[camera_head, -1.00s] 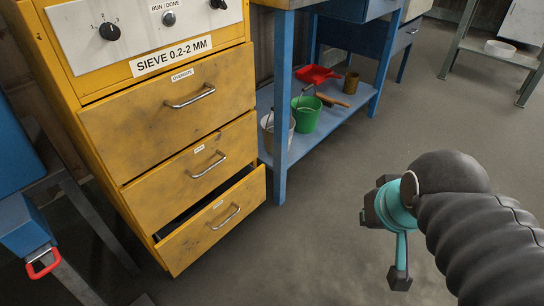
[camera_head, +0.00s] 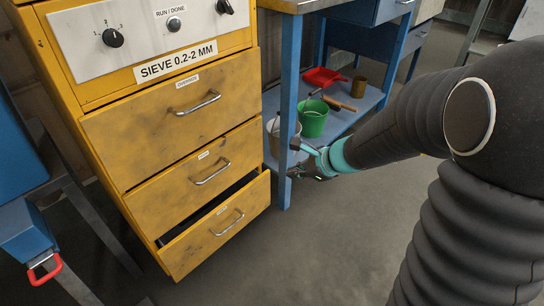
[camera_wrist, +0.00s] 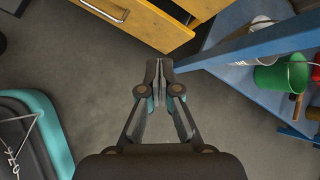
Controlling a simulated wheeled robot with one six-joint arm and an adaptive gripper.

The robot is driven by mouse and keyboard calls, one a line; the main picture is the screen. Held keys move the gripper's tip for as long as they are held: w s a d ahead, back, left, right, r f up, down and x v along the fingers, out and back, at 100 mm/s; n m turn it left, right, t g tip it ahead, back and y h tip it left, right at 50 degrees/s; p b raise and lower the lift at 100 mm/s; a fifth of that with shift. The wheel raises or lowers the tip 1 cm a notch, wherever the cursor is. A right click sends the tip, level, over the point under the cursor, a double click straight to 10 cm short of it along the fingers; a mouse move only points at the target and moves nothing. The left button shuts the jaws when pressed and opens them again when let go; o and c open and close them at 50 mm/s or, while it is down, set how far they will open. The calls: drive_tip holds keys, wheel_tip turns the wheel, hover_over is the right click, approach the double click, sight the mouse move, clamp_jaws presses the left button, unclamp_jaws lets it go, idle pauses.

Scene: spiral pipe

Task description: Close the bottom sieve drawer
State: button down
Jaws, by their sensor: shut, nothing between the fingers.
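The yellow sieve cabinet (camera_head: 92,160) stands at the left in the head view with three stacked drawers. The bottom drawer (camera_head: 190,249) is pulled partly out, with a dark gap above its front and a metal bar handle (camera_head: 227,223). The two drawers above it look closed. In the wrist view the drawer front (camera_wrist: 146,22) shows at the top, just beyond the fingertips. My gripper (camera_head: 296,158) is to the right of the drawer, in front of the blue bench leg. The wrist view shows my gripper (camera_wrist: 159,64) with its fingers together and empty, apart from the drawer.
A blue bench (camera_head: 287,110) stands right of the cabinet, its leg close to my gripper. Its lower shelf holds a green bucket (camera_head: 313,118), a grey bucket, a red dustpan (camera_head: 324,76) and a brush. Open floor (camera_head: 300,260) lies in front.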

drive_tip(key=w+f+m, duration=0.5)
drive_tip(key=f+m, duration=0.1)
drive_tip(key=f, duration=0.2)
drive_tip(key=b, duration=0.2)
approach(265, 177)
drive_tip(key=shift+m+t, duration=0.4)
drive_tip(key=a+f, duration=0.1)
drive_tip(key=f, duration=0.2)
drive_tip(key=w+a+f, duration=0.1)
drive_tip(key=shift+a+f, duration=0.25)
drive_tip(key=shift+a, duration=0.1)
drive_tip(key=shift+w+a, duration=0.5)
drive_tip(key=shift+w, duration=0.05)
